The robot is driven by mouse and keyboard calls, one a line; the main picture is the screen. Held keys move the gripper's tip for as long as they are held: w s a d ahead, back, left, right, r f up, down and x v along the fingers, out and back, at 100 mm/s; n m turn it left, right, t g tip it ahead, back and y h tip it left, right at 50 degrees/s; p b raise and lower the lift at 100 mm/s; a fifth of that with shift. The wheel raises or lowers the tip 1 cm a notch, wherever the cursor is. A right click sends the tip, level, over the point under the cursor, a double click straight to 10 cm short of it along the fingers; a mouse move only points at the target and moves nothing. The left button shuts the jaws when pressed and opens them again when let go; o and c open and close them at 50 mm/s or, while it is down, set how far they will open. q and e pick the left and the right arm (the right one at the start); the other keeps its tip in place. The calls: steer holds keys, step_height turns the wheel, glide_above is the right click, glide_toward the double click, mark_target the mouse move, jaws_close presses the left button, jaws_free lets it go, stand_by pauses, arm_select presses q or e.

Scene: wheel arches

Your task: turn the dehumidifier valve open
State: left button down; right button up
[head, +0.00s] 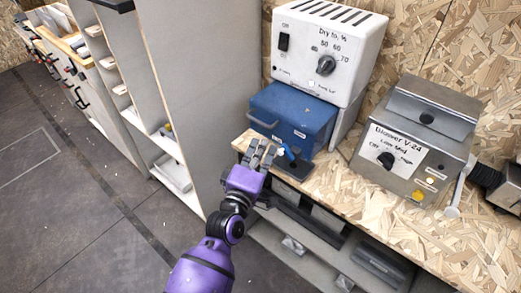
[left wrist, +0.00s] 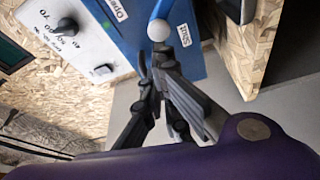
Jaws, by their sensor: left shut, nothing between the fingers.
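The dehumidifier is a white unit (head: 325,45) with a dial, standing over a blue tank (head: 290,112). The valve has a short blue lever (head: 289,153) low on the tank's front, ending in a white ball. The ball (left wrist: 158,30) shows large in the left wrist view, between an "Open" label (left wrist: 117,9) and a "Shut" label (left wrist: 185,36), nearer to "Shut". My left gripper (head: 264,145) is shut and empty, its fingertips close beside the ball. I cannot tell whether they touch it. My right gripper is not in view.
The tank stands at the left end of a chipboard bench (head: 340,180). A grey blower box (head: 415,140) with a dial stands to the right. A tall grey shelf unit (head: 190,80) rises behind my left arm. Dark floor (head: 80,200) lies open at left.

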arm_select(q)
steer(key=d+r+m, duration=0.1)
steer(key=m, duration=0.1)
steer(key=s+d+m+h, duration=0.1)
steer(key=m, duration=0.2)
steer(key=s+r+m+t+h, duration=0.1)
steer(key=m, duration=0.1)
steer(key=shift+d+r, duration=0.3)
steer(key=shift+d, duration=0.1)
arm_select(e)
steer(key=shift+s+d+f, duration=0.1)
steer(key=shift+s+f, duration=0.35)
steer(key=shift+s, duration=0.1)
arm_select(q)
steer(key=shift+m, duration=0.3)
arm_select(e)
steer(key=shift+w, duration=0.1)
arm_select(q)
steer(key=shift+s+d+m, duration=0.1)
steer(key=shift+m, duration=0.2)
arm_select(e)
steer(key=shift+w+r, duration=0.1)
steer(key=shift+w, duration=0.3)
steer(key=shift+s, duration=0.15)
